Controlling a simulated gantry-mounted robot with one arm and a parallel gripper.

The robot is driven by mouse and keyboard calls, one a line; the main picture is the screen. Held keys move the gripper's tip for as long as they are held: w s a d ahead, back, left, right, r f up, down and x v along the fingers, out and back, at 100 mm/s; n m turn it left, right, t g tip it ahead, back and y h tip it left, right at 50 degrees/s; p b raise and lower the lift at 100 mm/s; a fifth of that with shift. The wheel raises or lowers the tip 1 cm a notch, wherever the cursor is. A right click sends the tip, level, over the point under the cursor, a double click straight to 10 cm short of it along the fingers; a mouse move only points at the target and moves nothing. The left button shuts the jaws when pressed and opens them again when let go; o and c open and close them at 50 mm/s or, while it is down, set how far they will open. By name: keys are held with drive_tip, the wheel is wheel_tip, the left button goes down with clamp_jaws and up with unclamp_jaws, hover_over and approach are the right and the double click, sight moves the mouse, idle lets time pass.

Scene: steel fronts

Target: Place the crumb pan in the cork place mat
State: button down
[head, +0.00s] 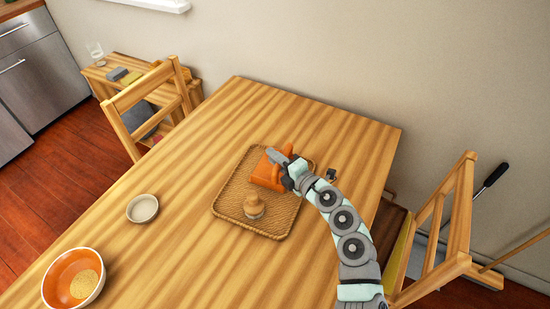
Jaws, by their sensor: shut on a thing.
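The cork place mat (228,201) is a tan, woven-looking rectangle with rounded corners, on the wooden table. The orange crumb pan (266,175) is over the mat's far part; I cannot tell whether it touches the mat. My gripper (283,162) is shut on the crumb pan from its right side. The fingertips are small and partly hidden, and my arm comes in from the lower right.
A small light-wood object with a rounded top (254,207) stands on the mat, close in front of the pan. A small pale bowl (143,208) and an orange bowl of crumbs (73,279) are at left. A small dark item (331,174) lies right of the mat. Chairs flank the table.

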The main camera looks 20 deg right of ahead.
drive_tip(key=shift+f, duration=0.15)
drive_tip(key=c, duration=1.3)
unclamp_jaws()
drive_tip(key=shift+s+d+r, duration=0.1)
drive_tip(key=shift+s+r, duration=0.1)
drive_tip(key=shift+r, duration=0.05)
drive_tip(key=p+v, duration=0.3)
drive_tip(key=v, duration=0.8)
drive_tip(key=shift+s, duration=0.3)
